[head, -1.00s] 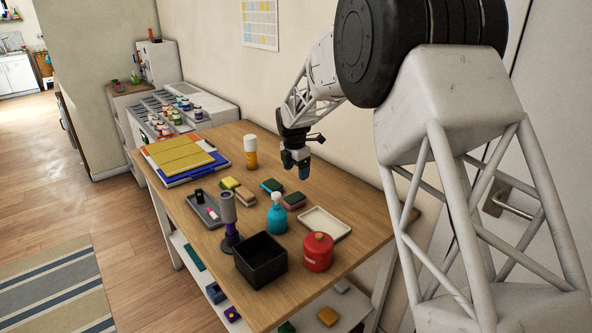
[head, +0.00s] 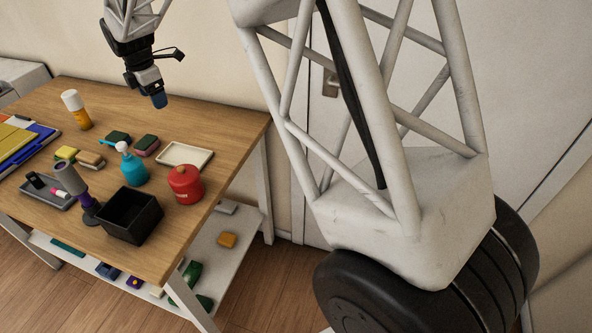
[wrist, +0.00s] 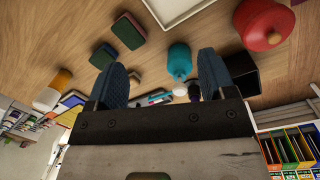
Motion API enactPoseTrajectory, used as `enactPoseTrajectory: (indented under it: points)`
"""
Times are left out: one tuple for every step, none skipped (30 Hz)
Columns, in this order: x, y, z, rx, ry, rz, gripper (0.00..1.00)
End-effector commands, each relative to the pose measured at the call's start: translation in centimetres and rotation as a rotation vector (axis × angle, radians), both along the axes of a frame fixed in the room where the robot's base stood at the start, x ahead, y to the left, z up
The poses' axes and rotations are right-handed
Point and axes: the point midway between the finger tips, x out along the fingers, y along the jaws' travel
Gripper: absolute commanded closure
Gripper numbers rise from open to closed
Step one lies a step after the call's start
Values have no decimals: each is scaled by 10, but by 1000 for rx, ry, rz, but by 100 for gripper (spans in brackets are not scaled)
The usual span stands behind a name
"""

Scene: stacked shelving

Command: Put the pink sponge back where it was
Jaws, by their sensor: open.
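The pink sponge (head: 147,146) has a dark green top and a pink lower part. It lies on the wooden table, left of the white tray, and also shows in the wrist view (wrist: 129,31), where its pink part is hard to make out. A teal-topped sponge (head: 118,138) lies beside it on the left, also in the wrist view (wrist: 104,55). A yellow sponge (head: 66,153) and a tan sponge (head: 91,160) lie further left. My gripper (head: 159,101) hangs above the back of the table, clear of the sponges. In the wrist view its blue fingers (wrist: 161,75) are apart and empty.
A teal bottle (head: 132,169), a red canister (head: 186,184) and an open black box (head: 131,214) stand in front of the sponges. The white tray (head: 185,155) looks empty. An orange bottle (head: 77,110) stands back left. A lower shelf (head: 215,245) holds several small things.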

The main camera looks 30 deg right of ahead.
Motion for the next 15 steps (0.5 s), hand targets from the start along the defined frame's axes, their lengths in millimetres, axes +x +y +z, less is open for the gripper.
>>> enactPoseTrajectory:
  points:
    - [-13,-11,10,6,-6,-51,24]
    - [-20,-16,15,11,-9,-86,24]
    - [-30,-24,21,17,-14,-131,24]
    - [-38,-29,26,22,-18,-164,24]
    - [-45,-34,30,25,-21,-198,24]
    - [-56,-41,36,31,-25,-241,24]
    - [-63,-46,39,36,-27,-276,24]
    - [-71,-51,43,41,-30,-310,24]
    - [-82,-58,49,47,-35,-354,24]
    - [-90,-62,53,52,-39,-388,24]
    - [-98,-67,57,57,-43,-421,24]
    - [-109,-73,62,65,-48,-465,24]
    - [-118,-78,65,69,-50,-499,24]
    - [-125,-83,68,74,-54,-533,24]
    - [-137,-89,72,82,-58,-577,24]
